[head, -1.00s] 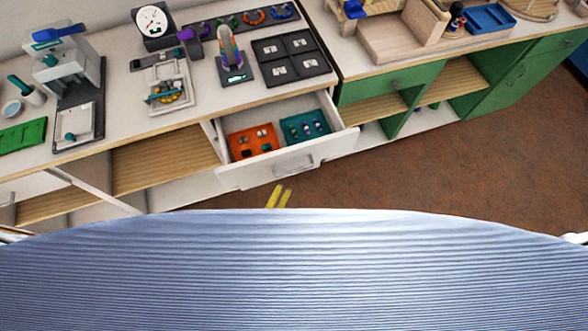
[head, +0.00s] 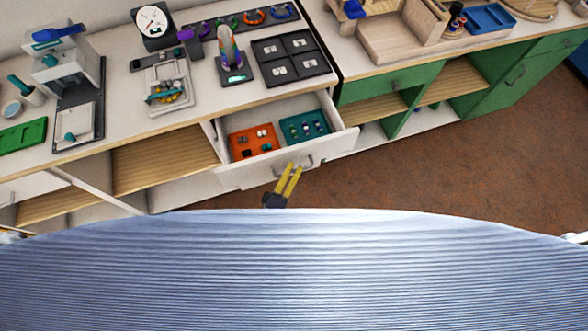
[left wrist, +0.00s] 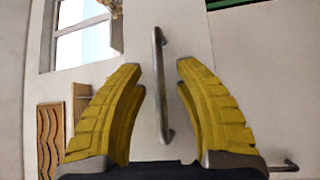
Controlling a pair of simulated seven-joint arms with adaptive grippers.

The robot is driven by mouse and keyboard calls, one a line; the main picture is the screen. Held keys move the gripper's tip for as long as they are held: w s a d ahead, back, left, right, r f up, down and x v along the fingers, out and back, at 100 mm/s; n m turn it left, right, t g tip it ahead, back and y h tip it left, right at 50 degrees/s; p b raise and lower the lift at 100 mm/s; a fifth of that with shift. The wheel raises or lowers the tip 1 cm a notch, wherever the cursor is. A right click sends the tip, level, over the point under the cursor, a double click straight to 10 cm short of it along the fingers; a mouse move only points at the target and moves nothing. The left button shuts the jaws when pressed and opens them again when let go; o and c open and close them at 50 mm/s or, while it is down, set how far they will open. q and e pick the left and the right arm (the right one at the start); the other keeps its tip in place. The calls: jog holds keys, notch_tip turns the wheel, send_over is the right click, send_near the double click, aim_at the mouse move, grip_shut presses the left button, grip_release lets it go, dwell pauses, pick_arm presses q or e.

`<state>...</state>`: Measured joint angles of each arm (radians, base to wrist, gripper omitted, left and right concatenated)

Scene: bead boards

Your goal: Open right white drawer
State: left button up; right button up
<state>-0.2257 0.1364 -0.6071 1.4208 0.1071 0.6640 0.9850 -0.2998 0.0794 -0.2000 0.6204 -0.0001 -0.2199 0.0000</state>
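The right white drawer (head: 232,178) stands pulled out from the white workbench in the head view. Its metal bar handle (head: 308,163) is on the front face and also shows in the left wrist view (left wrist: 161,85). My left gripper (head: 294,166) has its yellow fingers at the handle. In the left wrist view my left gripper (left wrist: 160,68) is open, with one finger on each side of the handle and a gap to both. I cannot tell how deep the handle lies between them. My right gripper is not in view.
Inside the drawer are an orange tray (head: 240,149) and a teal tray (head: 294,137) with small parts. The bench top (head: 205,100) holds a dial gauge (head: 152,22) and a dark four-part board (head: 291,62). Green cabinets (head: 390,86) stand to the right. The brown floor (head: 450,180) is clear.

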pick_arm(q)
grip_shut()
dwell(0.3)
jog(key=shift+s, duration=0.1)
jog(key=s+d, duration=0.2)
jog(key=s, duration=0.4)
jog(key=shift+s+d, duration=0.15)
jog(key=shift+s, duration=0.15)
jog(key=c, duration=0.7)
grip_release()
jog(key=shift+r, duration=0.1)
grip_release()
